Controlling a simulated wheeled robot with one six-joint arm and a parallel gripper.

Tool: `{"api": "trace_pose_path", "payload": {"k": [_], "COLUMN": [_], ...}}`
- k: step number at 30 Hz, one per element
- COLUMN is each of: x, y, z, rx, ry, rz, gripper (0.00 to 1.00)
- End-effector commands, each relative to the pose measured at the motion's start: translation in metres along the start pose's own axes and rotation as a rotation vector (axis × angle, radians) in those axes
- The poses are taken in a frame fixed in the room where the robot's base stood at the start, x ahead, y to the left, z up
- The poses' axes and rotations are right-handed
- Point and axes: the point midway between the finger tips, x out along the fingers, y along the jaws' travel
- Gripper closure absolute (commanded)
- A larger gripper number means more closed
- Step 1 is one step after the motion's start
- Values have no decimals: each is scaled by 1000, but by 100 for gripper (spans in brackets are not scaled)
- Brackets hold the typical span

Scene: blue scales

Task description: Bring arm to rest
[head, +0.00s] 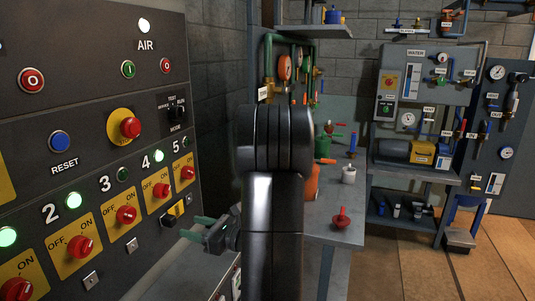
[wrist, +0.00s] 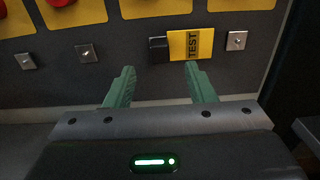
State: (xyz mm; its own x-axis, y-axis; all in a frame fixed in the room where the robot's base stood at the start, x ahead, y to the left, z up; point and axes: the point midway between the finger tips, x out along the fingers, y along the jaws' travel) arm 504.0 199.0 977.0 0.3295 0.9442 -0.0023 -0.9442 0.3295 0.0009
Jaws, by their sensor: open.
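My arm rises in the middle of the head view, with its dark links in front of the workbench. My gripper (head: 193,226) is at the lower left of the arm, with its green fingers pointing left toward the control panel (head: 95,185). In the wrist view the two green fingers of my gripper (wrist: 161,87) are spread apart with nothing between them. Beyond them on the panel is a yellow plate marked TEST (wrist: 190,45) with a black switch (wrist: 158,50) at its left. I cannot tell the exact gap between fingertips and panel.
A workbench (head: 335,222) stands behind my arm, with a red valve handle (head: 341,218), a white pot (head: 348,175) and a green bottle (head: 322,147). A water station (head: 425,85) is at the back right.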

Motion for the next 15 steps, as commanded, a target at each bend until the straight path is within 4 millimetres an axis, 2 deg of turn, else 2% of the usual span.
{"api": "trace_pose_path", "payload": {"k": [1, 6, 10, 15], "x": [10, 38, 54, 63], "y": [2, 1, 0, 0], "z": [0, 0, 1, 0], "rx": [0, 0, -1, 0], "ry": [0, 0, 0, 0], "rz": [5, 3, 2, 1], "gripper": [50, 50, 50, 50]}}
